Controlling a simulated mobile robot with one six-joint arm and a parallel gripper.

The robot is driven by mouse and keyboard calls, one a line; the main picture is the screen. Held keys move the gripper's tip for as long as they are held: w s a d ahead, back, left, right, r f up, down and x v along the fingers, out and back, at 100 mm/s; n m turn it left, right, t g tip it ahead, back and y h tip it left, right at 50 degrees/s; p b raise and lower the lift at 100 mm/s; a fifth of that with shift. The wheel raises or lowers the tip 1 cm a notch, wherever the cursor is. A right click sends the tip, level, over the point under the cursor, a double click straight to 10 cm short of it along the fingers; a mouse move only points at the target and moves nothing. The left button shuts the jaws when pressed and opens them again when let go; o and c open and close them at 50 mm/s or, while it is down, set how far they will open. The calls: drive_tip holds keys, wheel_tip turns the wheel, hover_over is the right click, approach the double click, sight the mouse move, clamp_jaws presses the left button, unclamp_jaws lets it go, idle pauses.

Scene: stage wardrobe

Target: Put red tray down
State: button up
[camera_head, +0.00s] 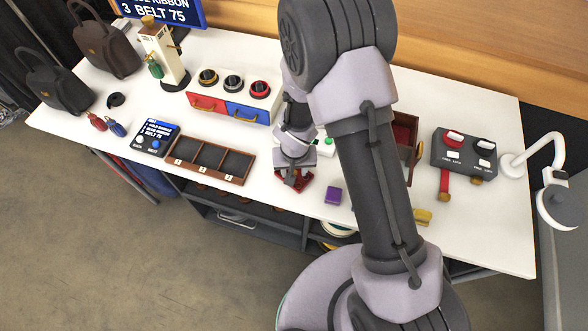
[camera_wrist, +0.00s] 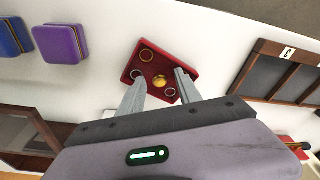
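The red tray (camera_wrist: 148,68) is a small, flat square with a brass knob (camera_wrist: 160,81) in the middle and several ring shapes on its top. It appears to lie on the white table top. In the head view the red tray (camera_head: 305,179) is partly hidden beneath my gripper (camera_head: 292,180). In the wrist view my gripper (camera_wrist: 163,77) has its two fingers apart, one on each side of the knob, with visible gaps. I see no finger touching the knob.
A wooden three-compartment tray (camera_head: 245,181) lies left of my gripper. A purple box (camera_head: 333,196) lies to the right; it also shows in the wrist view (camera_wrist: 60,44) beside a blue box (camera_wrist: 12,37). An open wooden drawer box (camera_head: 405,130) stands behind my arm. The table's front edge is close.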

wheel_tip(320, 180, up, 12)
drive_tip(key=s+r+p, duration=0.1)
drive_tip(key=s+p, duration=0.1)
drive_tip(key=p, duration=0.5)
wheel_tip(320, 180, up, 7)
drive_tip(key=m, duration=0.1)
hover_over(302, 178)
drive_tip(key=s+d+r+m+t, duration=0.1)
drive_tip(key=s+d+r, duration=0.15)
drive_tip(key=r, duration=0.45)
drive_tip(key=s+d+r+m+t, duration=0.1)
drive_tip(key=s+d+r, duration=0.15)
drive_tip(key=r, duration=0.45)
drive_tip(key=s+d+r+m+t+y, duration=0.1)
drive_tip(key=s+r+m+t+y, duration=0.1)
drive_tip(key=s+r, duration=0.7)
drive_tip(key=shift+s+r, duration=0.25)
drive_tip(key=shift+s, duration=0.9)
